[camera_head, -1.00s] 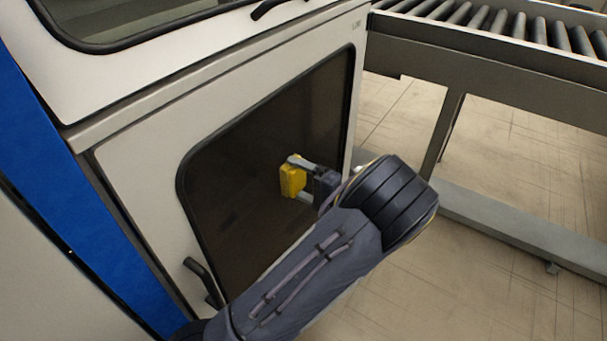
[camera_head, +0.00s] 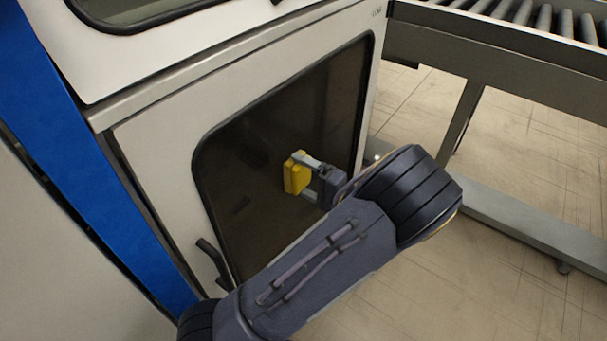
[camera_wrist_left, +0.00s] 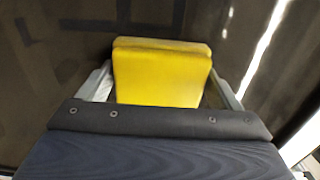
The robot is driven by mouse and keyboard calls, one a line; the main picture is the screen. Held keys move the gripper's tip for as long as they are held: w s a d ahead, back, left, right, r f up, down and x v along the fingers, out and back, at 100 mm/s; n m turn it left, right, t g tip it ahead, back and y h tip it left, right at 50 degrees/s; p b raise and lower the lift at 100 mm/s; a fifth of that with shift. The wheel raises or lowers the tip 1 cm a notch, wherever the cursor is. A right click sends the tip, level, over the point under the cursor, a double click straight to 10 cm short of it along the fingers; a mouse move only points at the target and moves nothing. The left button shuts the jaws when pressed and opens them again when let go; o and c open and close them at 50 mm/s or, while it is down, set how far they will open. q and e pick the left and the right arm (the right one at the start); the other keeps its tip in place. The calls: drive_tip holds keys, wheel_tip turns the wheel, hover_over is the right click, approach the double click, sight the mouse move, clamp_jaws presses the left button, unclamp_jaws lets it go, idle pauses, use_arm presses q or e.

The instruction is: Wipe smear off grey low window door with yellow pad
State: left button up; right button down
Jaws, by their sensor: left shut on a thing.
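The yellow pad (camera_head: 296,173) is in front of the dark window of the grey low door (camera_head: 160,150). My left gripper (camera_head: 308,178) is shut on the pad, one finger on each side of it. In the left wrist view the pad (camera_wrist_left: 162,72) sits between the fingers of my left gripper (camera_wrist_left: 160,88), its face toward the dark pane. I cannot tell whether the pad touches the pane. A faint darker patch (camera_head: 241,205) shows low on the left of the window; I cannot tell if it is the smear. My right gripper is not in view.
A black door handle (camera_head: 212,258) stands out at the window's lower left. A roller conveyor (camera_head: 500,45) on grey legs is at the right. A blue panel (camera_head: 75,150) edges the machine at the left. Open floor (camera_head: 500,280) lies at lower right.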

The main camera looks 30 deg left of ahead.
use_arm(q)
drive_tip(key=shift+s+d, duration=0.15)
drive_tip(key=shift+d, duration=2.8)
drive_tip(key=shift+d, duration=0.1)
drive_tip(key=shift+s+d, duration=0.15)
drive_tip(key=shift+d, duration=1.25)
